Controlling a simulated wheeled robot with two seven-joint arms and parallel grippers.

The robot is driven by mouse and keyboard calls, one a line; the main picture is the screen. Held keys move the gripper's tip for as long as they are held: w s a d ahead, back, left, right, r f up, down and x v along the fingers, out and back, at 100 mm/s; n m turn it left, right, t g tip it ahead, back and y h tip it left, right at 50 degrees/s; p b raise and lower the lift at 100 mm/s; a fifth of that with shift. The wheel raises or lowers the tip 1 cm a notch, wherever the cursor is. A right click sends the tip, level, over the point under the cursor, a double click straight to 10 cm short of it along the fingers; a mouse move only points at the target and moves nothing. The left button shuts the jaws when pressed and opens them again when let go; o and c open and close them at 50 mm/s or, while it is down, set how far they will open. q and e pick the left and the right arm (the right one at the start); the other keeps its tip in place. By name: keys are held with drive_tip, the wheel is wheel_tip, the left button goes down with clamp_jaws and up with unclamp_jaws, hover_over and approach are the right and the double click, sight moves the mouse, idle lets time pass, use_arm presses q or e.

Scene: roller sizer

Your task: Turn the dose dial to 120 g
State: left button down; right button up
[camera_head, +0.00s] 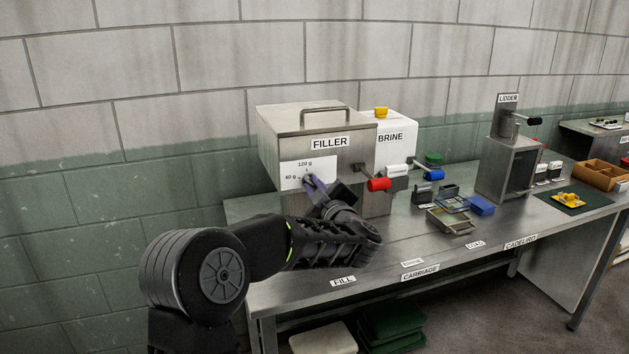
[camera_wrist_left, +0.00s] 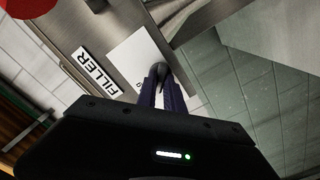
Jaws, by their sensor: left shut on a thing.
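The filler (camera_head: 345,130) is a grey metal box at the back left of the bench. A white scale plate (camera_head: 293,173) on its front reads 120 g above and 40 g at the left. The plate also shows in the left wrist view (camera_wrist_left: 129,62). My left gripper (camera_head: 309,181) is at the plate, its fingers shut on the dark dose dial (camera_wrist_left: 158,71). The fingers hide most of the dial, and I cannot tell which mark it points to. My right gripper is not in view.
A red-handled lever (camera_head: 378,184) sticks out just right of my left gripper. Right of it stand the white brine box (camera_head: 396,135), several small containers and the lidder (camera_head: 507,160). The front strip of the bench (camera_head: 385,250) is mostly clear.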

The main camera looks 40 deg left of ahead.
use_arm(q)
drive_tip(key=shift+m+p, duration=2.15)
drive_tip(key=shift+m, duration=0.95)
drive_tip(key=c, duration=1.5)
unclamp_jaws()
drive_tip(key=shift+o, duration=0.2)
drive_tip(key=shift+d, duration=0.1)
